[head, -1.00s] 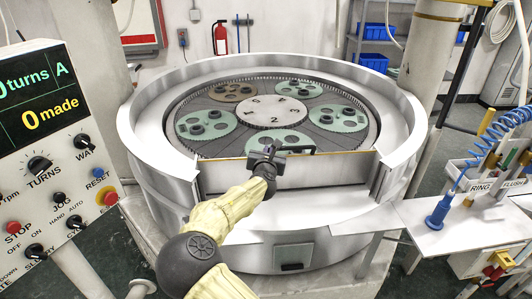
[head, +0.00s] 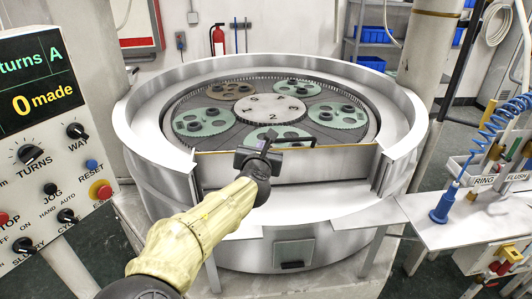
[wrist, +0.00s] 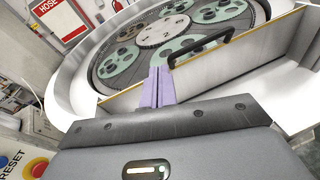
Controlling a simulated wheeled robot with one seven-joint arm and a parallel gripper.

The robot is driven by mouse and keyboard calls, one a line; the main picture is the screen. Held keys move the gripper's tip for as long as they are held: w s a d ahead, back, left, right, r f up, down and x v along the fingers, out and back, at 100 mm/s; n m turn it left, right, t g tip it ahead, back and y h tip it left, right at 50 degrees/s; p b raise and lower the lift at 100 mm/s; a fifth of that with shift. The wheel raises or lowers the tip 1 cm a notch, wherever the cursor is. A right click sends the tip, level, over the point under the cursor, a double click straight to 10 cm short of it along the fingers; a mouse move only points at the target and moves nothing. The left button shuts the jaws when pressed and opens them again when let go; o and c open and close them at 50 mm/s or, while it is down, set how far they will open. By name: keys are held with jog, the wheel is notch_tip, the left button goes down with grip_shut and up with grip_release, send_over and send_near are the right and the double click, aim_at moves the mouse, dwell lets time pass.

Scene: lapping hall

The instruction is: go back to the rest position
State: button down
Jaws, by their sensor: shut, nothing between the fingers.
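My gripper (head: 268,143) is at the end of my pale-sleeved arm, in front of the lapping machine's front gate panel (head: 318,166). Its two purple fingers (wrist: 158,86) are together and empty in the wrist view. The panel's black handle (wrist: 203,46) lies beyond and right of the fingertips in the wrist view, and the fingers appear apart from it. Behind the panel, the round machine holds several green carriers (head: 337,115) and one brown carrier (head: 230,91) around a pale numbered centre disc (head: 266,109).
A control panel (head: 50,130) with knobs and buttons stands close on the left; its display reads 0 made. A white bench (head: 470,220) with a blue coiled hose (head: 500,115) and blue nozzle (head: 444,204) is on the right. A red fire extinguisher (head: 218,40) hangs behind.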

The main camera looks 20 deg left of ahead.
jog(key=shift+s, duration=0.2)
jog(key=s+d+f+m+g+h, duration=0.1)
jog(key=d+f+m+g+h, duration=0.1)
jog(key=d+f+m, duration=0.55)
jog(key=d+f+m+g+h, duration=0.1)
jog(key=d+f+m+g, duration=0.25)
jog(key=d, duration=0.65)
jog(key=s+d+f+m+g+h, duration=0.1)
jog(key=d+f+m+g+h, duration=0.1)
jog(key=d+f+m, duration=0.5)
jog(key=s+d+m+g+y, duration=0.1)
jog(key=s+d+m, duration=0.3)
jog(key=s+m, duration=0.5)
jog(key=s+d+r+m+g+y, duration=0.1)
jog(key=s+d+m+g, duration=0.3)
jog(key=s+m, duration=0.5)
jog(key=s+d, duration=0.1)
jog(key=s, duration=0.2)
jog(key=shift+s+d+r+g+b, duration=0.2)
jog(key=shift+s+g+b, duration=0.1)
jog(key=shift+g+b, duration=0.05)
